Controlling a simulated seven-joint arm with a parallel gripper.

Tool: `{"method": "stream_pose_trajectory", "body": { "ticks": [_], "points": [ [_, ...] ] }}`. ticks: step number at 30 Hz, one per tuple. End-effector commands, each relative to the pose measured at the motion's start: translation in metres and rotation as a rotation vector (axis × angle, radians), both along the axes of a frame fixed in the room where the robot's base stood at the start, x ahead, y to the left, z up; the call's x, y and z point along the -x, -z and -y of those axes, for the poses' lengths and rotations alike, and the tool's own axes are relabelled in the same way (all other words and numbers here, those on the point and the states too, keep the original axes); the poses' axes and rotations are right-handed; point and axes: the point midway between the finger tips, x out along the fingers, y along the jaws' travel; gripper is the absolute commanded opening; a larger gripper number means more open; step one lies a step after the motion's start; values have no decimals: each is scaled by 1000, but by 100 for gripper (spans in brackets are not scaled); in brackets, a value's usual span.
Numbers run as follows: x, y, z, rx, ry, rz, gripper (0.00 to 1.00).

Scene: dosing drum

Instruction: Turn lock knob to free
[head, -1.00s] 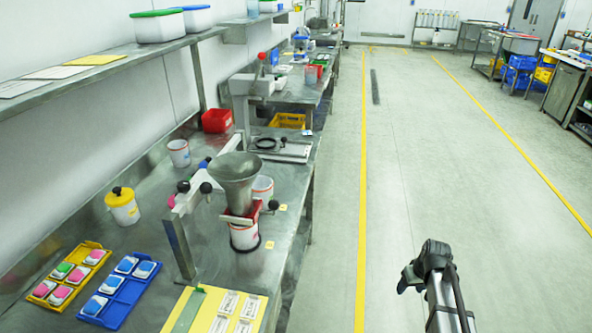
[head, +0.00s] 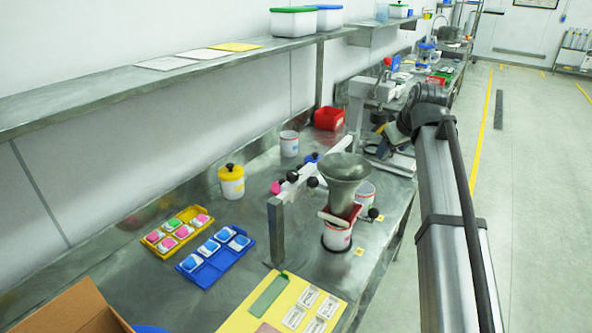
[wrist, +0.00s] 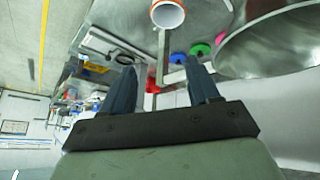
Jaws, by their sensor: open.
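A grey metal funnel (head: 345,172) sits in a clamp stand (head: 276,228) on the bench, above a white cup (head: 337,238) with red marking. Small round knobs show on the stand's arm: black knobs (head: 312,182), a pink one (head: 276,187) and a blue one (head: 313,157). I cannot tell which is the lock knob. My gripper (wrist: 162,68) is open and empty, apart from the knobs.
A yellow-lidded jar (head: 232,182), a white cup (head: 289,144) and a red bin (head: 329,118) stand behind. A cardboard box (head: 75,312) is at lower left. A shelf (head: 190,68) overhangs the bench.

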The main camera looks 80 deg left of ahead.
Motion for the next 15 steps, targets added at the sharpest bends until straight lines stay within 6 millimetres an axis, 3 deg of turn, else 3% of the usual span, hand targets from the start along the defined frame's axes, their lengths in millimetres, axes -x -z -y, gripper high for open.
{"method": "stream_pose_trajectory", "body": {
  "ticks": [1, 6, 12, 15],
  "points": [
    [31, -24, -8, -7, -22, -2, 60],
    [123, -69, -7, 19, -27, -40, 60],
    [212, -84, 18, 102, 52, -104, 60],
    [241, -86, 31, 141, 100, -127, 60]
  ]
}}
